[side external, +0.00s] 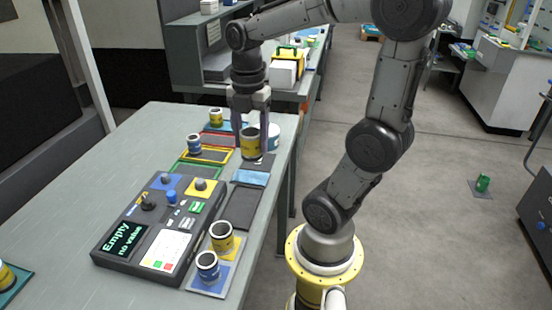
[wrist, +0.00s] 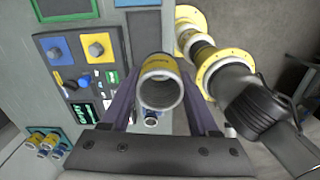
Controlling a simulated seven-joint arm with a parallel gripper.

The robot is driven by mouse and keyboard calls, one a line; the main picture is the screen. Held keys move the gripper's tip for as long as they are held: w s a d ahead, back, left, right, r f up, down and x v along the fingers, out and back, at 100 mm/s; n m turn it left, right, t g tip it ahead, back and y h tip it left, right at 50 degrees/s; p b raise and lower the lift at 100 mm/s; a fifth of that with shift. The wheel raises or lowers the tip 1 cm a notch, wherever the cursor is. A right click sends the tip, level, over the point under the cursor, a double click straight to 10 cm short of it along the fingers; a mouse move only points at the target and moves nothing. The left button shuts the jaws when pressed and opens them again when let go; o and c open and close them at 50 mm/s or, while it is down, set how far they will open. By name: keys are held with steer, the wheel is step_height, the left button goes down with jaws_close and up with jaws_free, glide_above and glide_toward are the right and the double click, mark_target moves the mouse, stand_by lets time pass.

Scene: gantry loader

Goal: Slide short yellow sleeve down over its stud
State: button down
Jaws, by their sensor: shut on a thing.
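My gripper (side external: 250,135) is shut on a yellow sleeve (side external: 251,146) with a dark band, held upright over the far right part of the table. In the wrist view the sleeve (wrist: 161,83) sits between the two fingers, its open end facing the camera. Whether its bottom touches the dark mat under it I cannot tell. The console has a yellow square (side external: 210,193) with a grey stud (side external: 200,184) on it, and a blue square (side external: 157,184) with another stud (side external: 166,179). Both studs are bare and stand apart from my gripper. The yellow square also shows in the wrist view (wrist: 106,58).
The console (side external: 130,248) has a display reading "Empty no value". A tray (side external: 208,291) at the front right holds a yellow and a blue-banded sleeve. Another blue-banded sleeve (side external: 194,144) and a yellow one (side external: 216,117) stand farther back.

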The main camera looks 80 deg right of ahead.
steer(key=w+d, duration=0.2)
steer(key=w, duration=0.7)
steer(key=n, duration=0.1)
glide_above(200, 181)
step_height(200, 181, down, 5)
steer(key=shift+f, duration=3.55)
steer(key=shift+f, duration=0.2)
steer(key=shift+c, duration=0.3)
jaws_free()
steer(key=shift+o, duration=0.3)
step_height(200, 181, up, 9)
